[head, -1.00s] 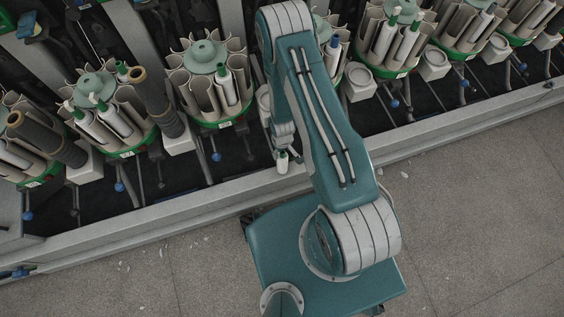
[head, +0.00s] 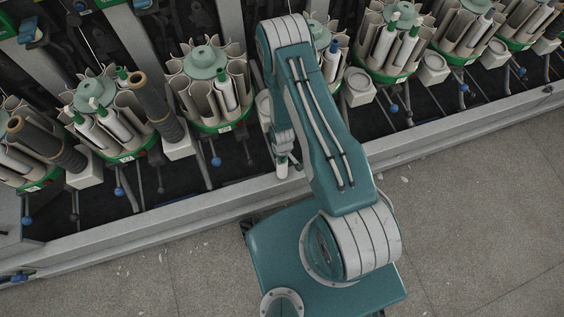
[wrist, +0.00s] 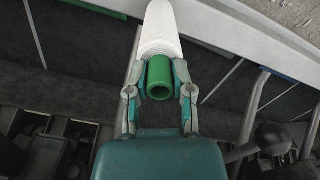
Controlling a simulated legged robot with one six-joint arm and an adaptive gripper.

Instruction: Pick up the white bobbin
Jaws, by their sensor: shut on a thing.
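The white bobbin (wrist: 159,32) is in my gripper (wrist: 160,84) in the wrist view. Its green tube end (wrist: 159,77) sits between the two teal fingers, which are shut on it, and the white yarn extends beyond them, away from the palm. In the head view the same bobbin (head: 282,171) shows small below my gripper (head: 283,157), over the machine's pale front rail. My arm hides part of the machine behind it, and the fingers are too small there to make out.
Round magazines (head: 207,88) with pale tubes and several bobbins line the machine. A grey rail (head: 150,222) runs along its front. Brown tubes (head: 157,107) lean at the left, and levers with blue knobs (head: 216,161) stick out. The floor (head: 470,220) at right is clear.

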